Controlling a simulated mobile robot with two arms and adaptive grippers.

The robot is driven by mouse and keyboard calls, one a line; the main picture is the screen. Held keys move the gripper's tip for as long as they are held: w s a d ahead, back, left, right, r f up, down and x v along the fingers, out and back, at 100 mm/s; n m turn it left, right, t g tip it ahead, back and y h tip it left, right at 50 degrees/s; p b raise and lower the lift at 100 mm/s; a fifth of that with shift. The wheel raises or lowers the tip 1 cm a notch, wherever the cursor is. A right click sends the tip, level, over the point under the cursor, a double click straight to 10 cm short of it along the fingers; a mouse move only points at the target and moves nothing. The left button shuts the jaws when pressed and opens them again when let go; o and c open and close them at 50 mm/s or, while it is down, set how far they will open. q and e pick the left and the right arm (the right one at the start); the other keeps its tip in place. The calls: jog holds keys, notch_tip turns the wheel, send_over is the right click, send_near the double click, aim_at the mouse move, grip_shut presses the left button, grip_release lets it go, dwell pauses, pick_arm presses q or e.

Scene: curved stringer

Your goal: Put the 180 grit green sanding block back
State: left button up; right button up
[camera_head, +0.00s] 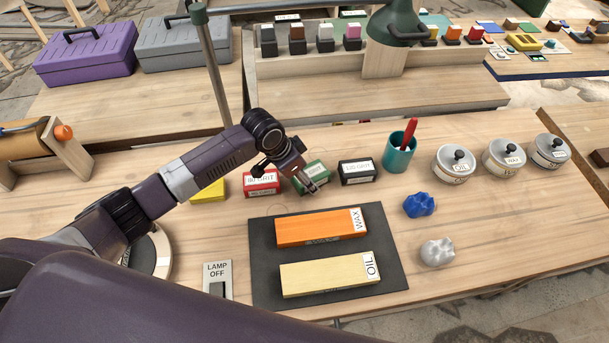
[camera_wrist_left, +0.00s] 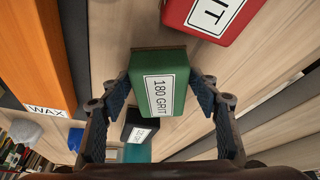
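The green sanding block (camera_wrist_left: 158,85), labelled 180 GRIT, lies between the fingers of my left gripper (camera_wrist_left: 160,90) in the left wrist view. In the head view the green block (camera_head: 316,170) is in the row between a red block (camera_head: 262,186) and a black block (camera_head: 357,176). My left gripper (camera_head: 313,184) reaches down at it and partly covers it. The fingertips are close at two opposite sides of the block. Whether they press on it or leave a small gap cannot be made out. My right gripper is not in view.
A dark mat (camera_head: 262,274) with the orange WAX board (camera_head: 310,229) and yellow OIL board (camera_head: 325,275) lies in front. A teal cup (camera_head: 397,159), lidded tins and a blue crumpled lump (camera_head: 419,205) stand to the right. A yellow block (camera_head: 208,192) is left of the red one.

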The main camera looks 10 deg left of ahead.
pick_arm(q)
jog(key=shift+o, duration=0.4)
jog(key=shift+r, duration=0.1)
jog(key=shift+r, duration=0.25)
jog(key=b+v, duration=0.1)
jog(key=v, duration=1)
jog(key=shift+a+r, duration=0.15)
jog(key=shift+r, duration=0.15)
jog(key=shift+s, duration=0.1)
